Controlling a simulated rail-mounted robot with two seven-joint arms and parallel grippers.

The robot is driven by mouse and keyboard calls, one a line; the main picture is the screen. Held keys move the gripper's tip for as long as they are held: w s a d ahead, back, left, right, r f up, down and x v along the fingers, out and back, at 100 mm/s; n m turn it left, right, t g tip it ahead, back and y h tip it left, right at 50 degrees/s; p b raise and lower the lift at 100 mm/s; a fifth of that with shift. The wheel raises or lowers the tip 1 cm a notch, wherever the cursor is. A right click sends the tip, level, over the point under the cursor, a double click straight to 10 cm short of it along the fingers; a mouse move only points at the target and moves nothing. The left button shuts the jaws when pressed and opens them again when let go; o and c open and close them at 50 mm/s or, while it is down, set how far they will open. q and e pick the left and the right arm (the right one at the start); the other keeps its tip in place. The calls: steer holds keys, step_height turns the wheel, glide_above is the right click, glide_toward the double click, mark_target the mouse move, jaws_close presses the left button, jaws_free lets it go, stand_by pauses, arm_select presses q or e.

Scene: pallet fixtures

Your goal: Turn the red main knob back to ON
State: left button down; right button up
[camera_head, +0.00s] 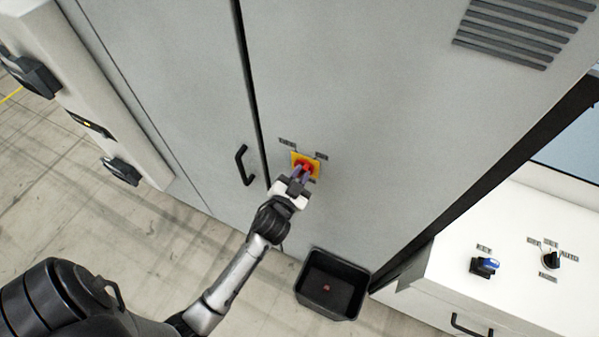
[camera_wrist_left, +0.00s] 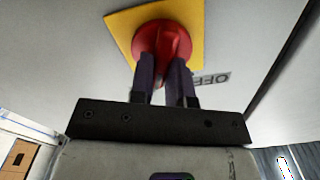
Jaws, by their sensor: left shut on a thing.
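The red main knob (camera_head: 303,168) sits on a yellow plate (camera_head: 314,160) on the grey cabinet front. In the left wrist view the red knob (camera_wrist_left: 162,38) and the yellow plate (camera_wrist_left: 118,22) fill the upper middle. My left gripper (camera_head: 298,177) reaches the knob from below, and its two fingers (camera_wrist_left: 163,75) are closed on the knob's grip. The fingers hide the grip, so I cannot tell its exact angle. An OFF label (camera_wrist_left: 209,79) shows beside the plate in the wrist view. My right gripper is not in view.
A black door handle (camera_head: 244,165) is left of the knob. A black open bin (camera_head: 315,296) with a small red item stands below. A white console (camera_head: 520,255) with a blue switch (camera_head: 485,266) and a black knob (camera_head: 551,260) is at the right.

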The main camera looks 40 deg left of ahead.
arm_select(q)
steer(key=shift+m, duration=0.7)
steer(key=c, duration=1.1)
jaws_free()
steer(key=shift+b+v, duration=1.8)
steer(key=shift+v, duration=5.15)
steer(key=shift+w, duration=0.1)
